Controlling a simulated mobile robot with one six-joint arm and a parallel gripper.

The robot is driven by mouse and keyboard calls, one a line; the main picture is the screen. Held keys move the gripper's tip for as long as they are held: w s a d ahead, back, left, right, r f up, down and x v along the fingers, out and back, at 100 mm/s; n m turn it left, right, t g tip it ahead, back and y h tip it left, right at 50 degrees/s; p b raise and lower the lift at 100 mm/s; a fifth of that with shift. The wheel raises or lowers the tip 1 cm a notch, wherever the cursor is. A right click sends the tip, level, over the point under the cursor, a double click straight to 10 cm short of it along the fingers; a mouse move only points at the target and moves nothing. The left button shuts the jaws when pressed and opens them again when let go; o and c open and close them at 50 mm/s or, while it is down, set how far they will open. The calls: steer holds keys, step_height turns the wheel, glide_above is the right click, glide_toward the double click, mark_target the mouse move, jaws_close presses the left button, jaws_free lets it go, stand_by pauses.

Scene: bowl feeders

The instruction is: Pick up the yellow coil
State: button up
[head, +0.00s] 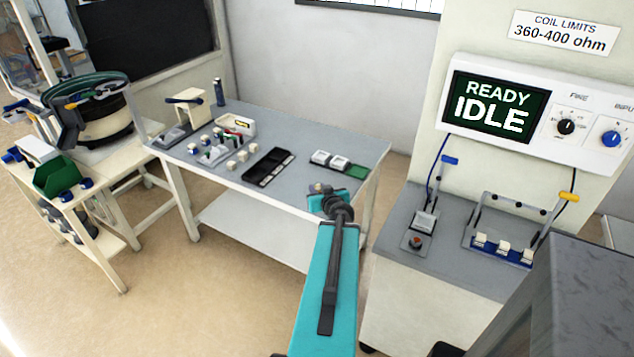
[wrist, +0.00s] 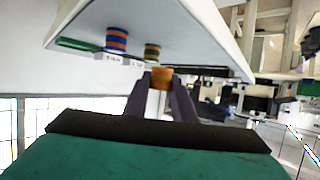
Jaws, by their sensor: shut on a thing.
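The yellow coil (wrist: 161,73) is a small yellow-orange cylinder. In the wrist view it sits between the tips of my gripper (wrist: 161,80), whose two dark fingers are shut on it. It appears apart from the table surface, though the wrist view does not make the gap clear. In the head view my gripper is mostly hidden behind the teal and dark wrist of my arm, near the front right edge of the grey table (head: 225,180). I cannot make out the coil clearly there.
A blue-and-orange coil (wrist: 116,40) and a green-and-orange coil (wrist: 152,51) stand close by by small labels. A black tray (head: 268,166) and a green pad (head: 349,168) lie on the table. At right is a bench (head: 400,257) with fixtures, under a panel reading READY IDLE (head: 494,107).

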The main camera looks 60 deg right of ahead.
steer(key=shift+s+a+r+p, duration=0.2)
steer(key=shift+s+p, duration=0.3)
steer(key=shift+p, duration=0.5)
steer(key=shift+s+a+r+p, duration=0.1)
steer(key=shift+s+a+p, duration=0.3)
steer(key=shift+p, duration=0.55)
steer(key=shift+s+a+f+p, duration=0.1)
steer(key=shift+s+a+p, duration=0.1)
steer(key=shift+s+p, duration=0.6)
steer(key=shift+w, duration=0.15)
